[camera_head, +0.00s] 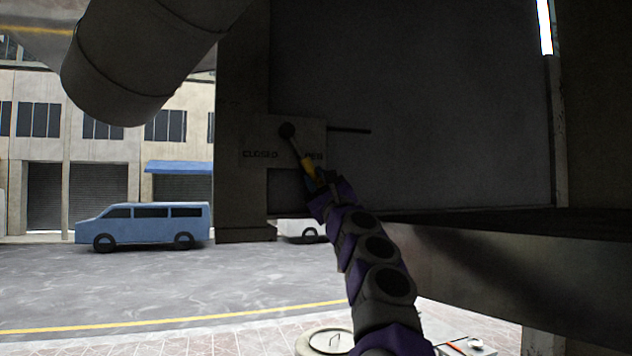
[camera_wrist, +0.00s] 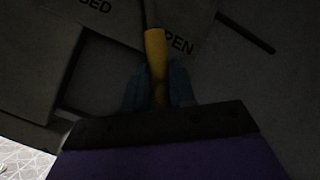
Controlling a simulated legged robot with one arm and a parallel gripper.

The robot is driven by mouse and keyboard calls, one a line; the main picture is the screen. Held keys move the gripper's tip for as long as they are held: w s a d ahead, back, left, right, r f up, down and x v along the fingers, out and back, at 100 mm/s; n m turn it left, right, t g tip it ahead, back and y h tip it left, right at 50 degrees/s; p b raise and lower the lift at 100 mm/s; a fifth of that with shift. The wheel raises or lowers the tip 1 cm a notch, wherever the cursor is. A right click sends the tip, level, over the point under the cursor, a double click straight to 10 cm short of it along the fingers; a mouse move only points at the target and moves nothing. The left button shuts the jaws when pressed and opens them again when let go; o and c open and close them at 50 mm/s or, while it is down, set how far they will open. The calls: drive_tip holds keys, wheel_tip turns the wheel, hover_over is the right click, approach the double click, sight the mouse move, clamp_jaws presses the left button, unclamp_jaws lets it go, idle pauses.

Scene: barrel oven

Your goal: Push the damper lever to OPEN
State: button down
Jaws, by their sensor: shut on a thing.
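The damper lever (camera_head: 296,146) hangs from a round dark pivot (camera_head: 287,130) on a plate marked CLOSED on the left and OPEN on the right. Its yellow handle (camera_head: 308,167) slants down to the right and partly covers the OPEN lettering. My gripper (camera_head: 314,178) is at the lower end of the handle. In the wrist view, the yellow handle (camera_wrist: 156,50) runs down between the two bluish fingers of my gripper (camera_wrist: 160,88), which are shut on it. The OPEN lettering (camera_wrist: 178,42) shows just right of the handle there. The fingertips are dim.
A thin dark rod (camera_head: 349,130) sticks out to the right of the plate. A ledge (camera_head: 480,260) runs below the dark oven wall (camera_head: 410,100) at the right. A fat pipe (camera_head: 140,55) hangs at upper left. A blue van (camera_head: 145,224) stands on the street behind.

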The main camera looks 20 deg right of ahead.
drive_tip(key=c, duration=1.2)
unclamp_jaws()
drive_tip(key=shift+w, duration=0.1)
drive_tip(key=shift+s, duration=0.3)
drive_tip(key=b+v, duration=0.3)
drive_tip(key=shift+w+f, duration=0.15)
drive_tip(key=shift+w, duration=0.05)
drive_tip(key=shift+b+v, duration=0.55)
drive_tip(key=shift+v, duration=0.2)
drive_tip(key=shift+b+v, duration=3.95)
drive_tip(key=shift+v, duration=2.3)
drive_tip(key=shift+d+f, duration=0.1)
drive_tip(key=shift+d, duration=0.05)
drive_tip(key=shift+w, duration=0.1)
